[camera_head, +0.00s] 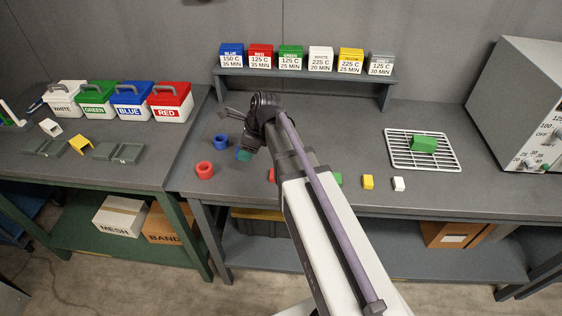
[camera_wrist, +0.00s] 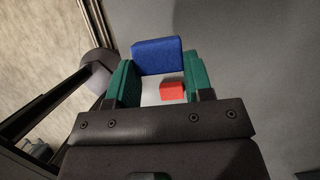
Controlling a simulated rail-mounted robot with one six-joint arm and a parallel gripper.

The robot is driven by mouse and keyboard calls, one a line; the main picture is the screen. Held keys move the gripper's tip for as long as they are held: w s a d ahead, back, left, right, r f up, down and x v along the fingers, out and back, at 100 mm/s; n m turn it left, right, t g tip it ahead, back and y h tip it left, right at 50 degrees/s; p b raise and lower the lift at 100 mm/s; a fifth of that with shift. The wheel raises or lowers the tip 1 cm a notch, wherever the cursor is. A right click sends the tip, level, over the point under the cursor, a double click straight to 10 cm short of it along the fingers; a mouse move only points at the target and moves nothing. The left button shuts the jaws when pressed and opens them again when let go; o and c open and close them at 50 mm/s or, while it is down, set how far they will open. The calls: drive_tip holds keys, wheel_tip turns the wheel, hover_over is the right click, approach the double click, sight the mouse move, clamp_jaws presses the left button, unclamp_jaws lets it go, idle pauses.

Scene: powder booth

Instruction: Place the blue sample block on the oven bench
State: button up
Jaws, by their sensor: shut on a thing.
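The blue sample block (camera_wrist: 158,55) is in the wrist view, held between the green finger pads of my gripper (camera_wrist: 160,70). In the head view my gripper (camera_head: 246,150) is over the left part of the oven bench (camera_head: 320,125), where one green pad shows; I cannot make out the blue block there. I cannot tell how high the block is above the bench. A red block (camera_wrist: 172,90) shows behind the opening between the fingers in the wrist view.
A green block (camera_head: 424,144) sits on a wire rack (camera_head: 443,162) beside the oven (camera_head: 515,100).

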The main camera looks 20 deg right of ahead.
sight(246, 176)
wheel_tip(246, 176, down, 10)
drive_tip(key=b, duration=0.8)
drive_tip(key=shift+r, duration=0.4)
drive_tip(key=shift+f, duration=0.25)
drive_tip(key=o, duration=1)
drive_tip(key=shift+c, duration=0.2)
drive_tip(key=p+v, duration=1.2)
drive_tip(key=v, duration=0.1)
drive_tip(key=s+a+f+n+g+h, duration=0.1)
drive_tip(key=s+n, duration=0.5)
drive_tip(key=n, duration=0.6)
drive_tip(key=s+a+n+g+h, duration=0.1)
drive_tip(key=s+a+n+h, duration=0.2)
drive_tip(key=n, duration=0.9)
drive_tip(key=s+a, duration=0.2)
drive_tip(key=s, duration=0.1)
drive_tip(key=shift+s+f+b, duration=0.2)
drive_tip(key=shift+f+b, duration=0.15)
drive_tip(key=shift+b, duration=0.05)
